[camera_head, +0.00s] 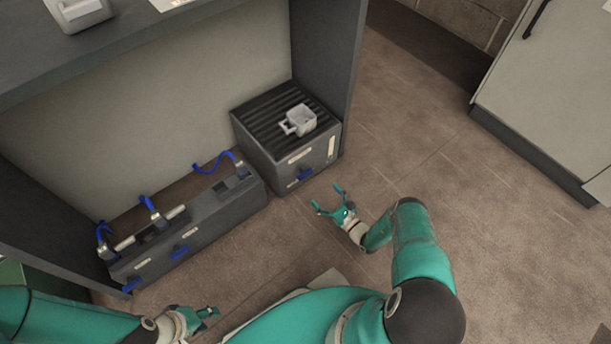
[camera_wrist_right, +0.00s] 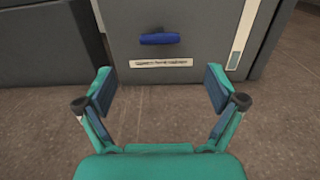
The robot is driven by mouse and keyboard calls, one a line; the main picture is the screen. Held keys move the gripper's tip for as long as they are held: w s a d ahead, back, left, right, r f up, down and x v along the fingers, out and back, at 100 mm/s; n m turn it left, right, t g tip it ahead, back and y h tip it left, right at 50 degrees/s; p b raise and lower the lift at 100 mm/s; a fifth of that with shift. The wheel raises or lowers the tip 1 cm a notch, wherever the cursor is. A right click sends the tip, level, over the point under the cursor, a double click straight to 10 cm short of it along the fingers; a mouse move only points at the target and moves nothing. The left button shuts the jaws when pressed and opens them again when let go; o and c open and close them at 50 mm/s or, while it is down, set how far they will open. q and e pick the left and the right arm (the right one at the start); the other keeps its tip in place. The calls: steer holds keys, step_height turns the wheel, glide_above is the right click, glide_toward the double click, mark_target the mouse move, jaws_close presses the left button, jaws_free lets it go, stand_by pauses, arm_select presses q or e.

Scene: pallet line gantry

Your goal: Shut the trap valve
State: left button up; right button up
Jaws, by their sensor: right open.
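A blue handle (camera_head: 304,174) sits on the front of a grey box with a slatted top (camera_head: 262,137). The handle also shows in the right wrist view (camera_wrist_right: 160,39), level, beside a white label (camera_wrist_right: 161,63). More blue handles (camera_head: 180,252) (camera_head: 131,285) are on a long, low grey unit (camera_head: 222,207) to the left. The labels are too small to read, so I cannot tell which handle is the trap valve. My right gripper (camera_head: 327,197) is open and empty, in front of the box and apart from its handle. My left gripper (camera_head: 209,312) is low in the head view, away from the handles; its jaws are unclear.
A pale square cup (camera_head: 298,121) stands on the slatted top. A dark frame post (camera_head: 327,50) stands behind the box, and a counter (camera_head: 130,35) runs above. Brown floor at right is clear up to a pale cabinet (camera_head: 555,85).

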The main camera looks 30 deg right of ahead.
steer(key=shift+w+a+b, duration=0.15)
steer(key=shift+w+b, duration=0.4)
steer(key=shift+w, duration=1.35)
steer(key=shift+w+a+b, duration=0.15)
steer(key=shift+w+b, duration=0.45)
steer(key=shift+w, duration=1.35)
steer(key=shift+w+a+b, duration=0.15)
steer(key=shift+w+b, duration=0.4)
steer(key=shift+w, duration=1.35)
steer(key=shift+c, duration=0.4)
steer(key=c, duration=1.1)
